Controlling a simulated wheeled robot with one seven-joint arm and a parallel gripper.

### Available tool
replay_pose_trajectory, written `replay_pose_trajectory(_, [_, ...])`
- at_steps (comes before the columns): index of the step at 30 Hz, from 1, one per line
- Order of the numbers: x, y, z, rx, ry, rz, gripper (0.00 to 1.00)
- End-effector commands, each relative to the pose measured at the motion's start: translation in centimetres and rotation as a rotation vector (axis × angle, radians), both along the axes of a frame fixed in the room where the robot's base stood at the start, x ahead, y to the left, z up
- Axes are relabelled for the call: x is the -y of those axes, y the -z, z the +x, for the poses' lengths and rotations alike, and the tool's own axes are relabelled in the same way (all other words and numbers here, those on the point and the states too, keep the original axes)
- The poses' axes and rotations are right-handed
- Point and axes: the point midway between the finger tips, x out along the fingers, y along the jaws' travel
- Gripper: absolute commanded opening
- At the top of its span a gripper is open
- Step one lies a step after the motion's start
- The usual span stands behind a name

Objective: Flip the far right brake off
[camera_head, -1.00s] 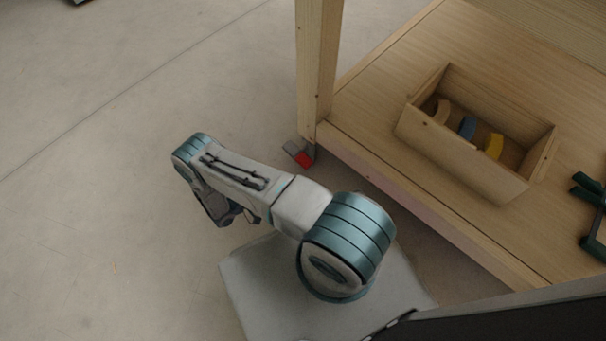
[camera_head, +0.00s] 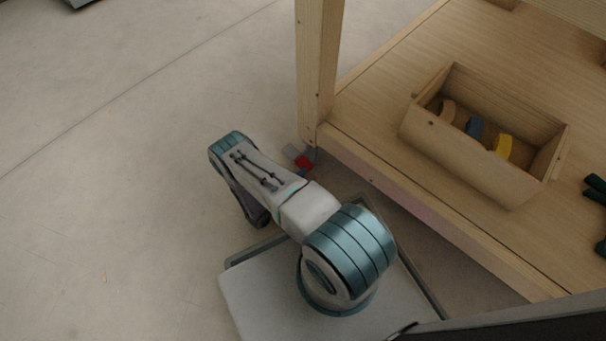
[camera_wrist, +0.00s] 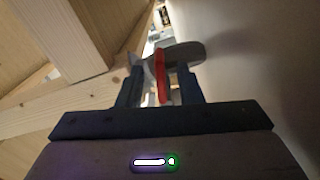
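The red brake lever (camera_head: 304,161) sits on a grey caster (camera_head: 291,149) at the foot of the wooden corner post. In the wrist view the red lever (camera_wrist: 161,78) stands between the two dark fingers of my gripper (camera_wrist: 160,70). The gripper is open, with a gap visible on each side of the lever. The grey caster part (camera_wrist: 185,54) shows behind the lever. I cannot tell whether a finger touches the lever.
The wooden post (camera_head: 316,70) rises beside the caster and carries a wooden bench with a low shelf (camera_head: 400,180). An open wooden box (camera_head: 430,148) with coloured curved pieces stands on the shelf. Dark green tools (camera_head: 597,186) lie at the right. The floor (camera_head: 120,180) on the left is clear.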

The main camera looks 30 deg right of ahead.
Motion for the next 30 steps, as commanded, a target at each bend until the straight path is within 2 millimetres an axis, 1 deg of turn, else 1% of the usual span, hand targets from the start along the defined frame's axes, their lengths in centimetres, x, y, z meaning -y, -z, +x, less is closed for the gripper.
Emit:
replay_pose_trajectory(1, [0.7,0.2,0.3,0.001,0.002,0.000,0.33])
replay_pose_trajectory(3, [1.3,0.1,0.5,0.001,0.001,0.000,0.33])
replay_pose_trajectory(6, [1.9,0.0,0.7,0.001,0.000,0.000,0.33])
replay_pose_trajectory(15, [2.1,0.0,0.8,0.000,0.000,0.000,0.33])
replay_pose_trajectory(16, [2.1,0.0,0.8,0.000,0.000,0.000,0.30])
replay_pose_trajectory(19, [2.1,0.0,0.8,0.000,0.000,0.000,0.02])
replay_pose_trajectory(20, [2.1,0.0,0.8,0.000,0.000,0.000,0.00])
replay_pose_trajectory(30, [2.0,-0.3,0.8,-0.028,-0.002,-0.012,0.00])
